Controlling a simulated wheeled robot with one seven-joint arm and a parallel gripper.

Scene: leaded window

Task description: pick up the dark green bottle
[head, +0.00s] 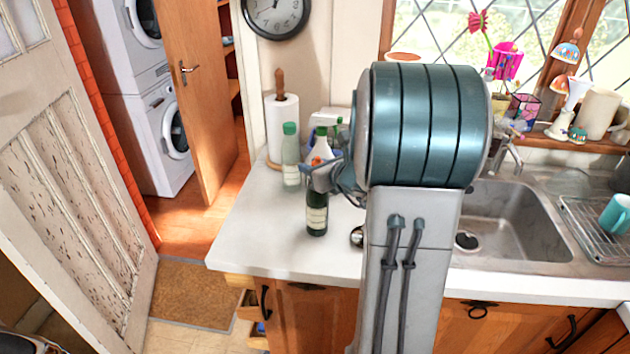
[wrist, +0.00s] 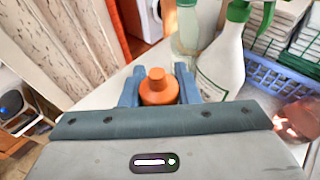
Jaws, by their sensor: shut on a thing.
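The dark green bottle (head: 317,218) is upright at the left part of the white counter, with a pale label low on its side. My gripper (head: 322,177) is shut around its upper part. In the wrist view the bottle's orange cap (wrist: 157,88) sits between the two blue-grey fingers of my gripper (wrist: 158,86). The gripper hides part of the bottle's neck and shoulder in the head view. I cannot tell whether its base touches the counter.
Close behind stand a pale bottle with a green cap (head: 290,160) and a white spray bottle (head: 323,145). A paper towel roll (head: 282,125) is at the back left. The sink (head: 515,225) lies to the right. The counter (head: 260,240) is clear left of the bottle.

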